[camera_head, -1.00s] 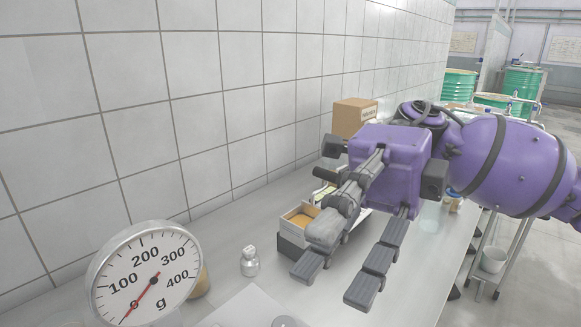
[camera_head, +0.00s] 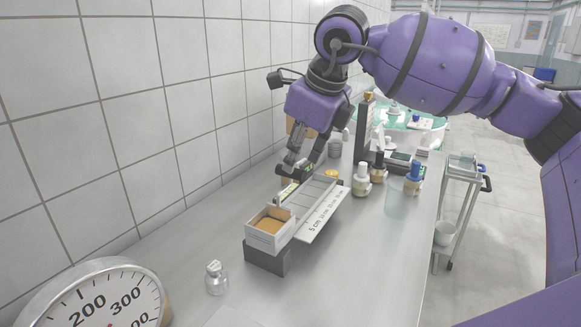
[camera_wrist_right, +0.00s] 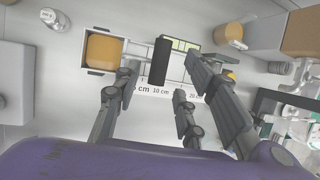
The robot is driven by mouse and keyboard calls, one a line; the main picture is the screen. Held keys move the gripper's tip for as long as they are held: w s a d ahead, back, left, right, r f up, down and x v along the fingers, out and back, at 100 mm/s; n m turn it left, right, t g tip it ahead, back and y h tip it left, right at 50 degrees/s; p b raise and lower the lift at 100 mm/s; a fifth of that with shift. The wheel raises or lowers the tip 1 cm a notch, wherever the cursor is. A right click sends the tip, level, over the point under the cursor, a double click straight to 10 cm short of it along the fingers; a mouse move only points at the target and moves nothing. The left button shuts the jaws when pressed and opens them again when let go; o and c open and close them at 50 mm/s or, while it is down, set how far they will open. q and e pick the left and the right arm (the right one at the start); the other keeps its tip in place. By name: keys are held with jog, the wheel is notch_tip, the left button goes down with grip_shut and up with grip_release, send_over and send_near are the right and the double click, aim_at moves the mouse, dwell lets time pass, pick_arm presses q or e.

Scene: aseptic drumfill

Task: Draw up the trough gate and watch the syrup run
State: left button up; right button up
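The trough (camera_head: 318,196) is a long pale channel on the steel bench. A box of orange syrup (camera_head: 270,224) is at its near end, and a printed cm scale runs along its side. The syrup also shows in the right wrist view (camera_wrist_right: 103,49), still gathered in the box. My right gripper (camera_head: 298,172) is over the far part of the trough, its fingers pointing down and spread. In the wrist view, a dark bar (camera_wrist_right: 159,62) crosses the channel; I cannot tell whether it is a finger or trough part. I cannot clearly pick out the gate. My left gripper is out of view.
A dial scale (camera_head: 95,300) and a small metal weight (camera_head: 216,278) stand nearer on the bench. Bottles (camera_head: 361,180) and a glass beaker (camera_head: 396,200) stand right of the trough. A tiled wall (camera_head: 110,140) bounds the left.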

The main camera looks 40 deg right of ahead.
jog(key=shift+x, duration=2.15)
grip_shut()
